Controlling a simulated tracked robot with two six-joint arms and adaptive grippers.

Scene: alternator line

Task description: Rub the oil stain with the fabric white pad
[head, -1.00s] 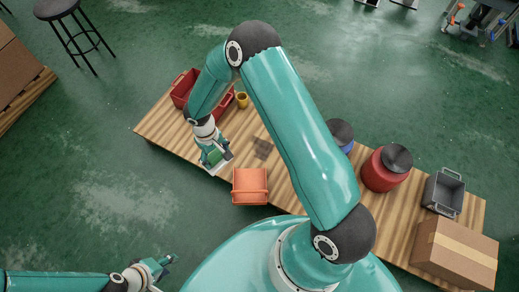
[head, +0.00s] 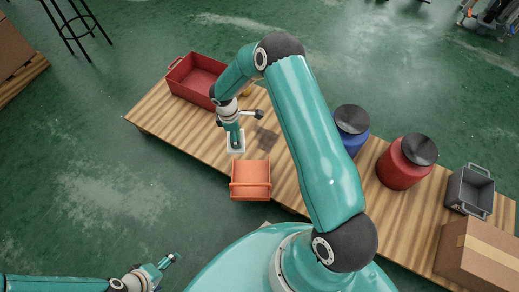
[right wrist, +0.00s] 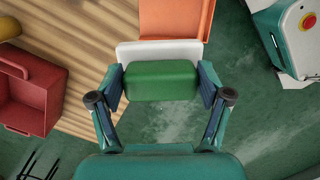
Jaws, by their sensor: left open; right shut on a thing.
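The dark oil stain (head: 267,138) lies on the wooden table (head: 165,122). My right gripper (head: 235,140) is shut on the white pad (head: 236,150), just left of the stain. In the right wrist view the pad has a green block (right wrist: 162,81) between the fingers and a white layer (right wrist: 158,51) beyond it. I cannot tell whether the pad touches the table. My left gripper (head: 166,267) is open and empty at the bottom left, off the table.
An orange bin (head: 250,180) sits just below the pad. A red crate (head: 195,76) stands at the table's far left, near a partly hidden yellow object (head: 246,93). Blue (head: 352,128) and red (head: 405,163) containers, a grey crate (head: 471,190) and a cardboard box (head: 475,250) stand to the right.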

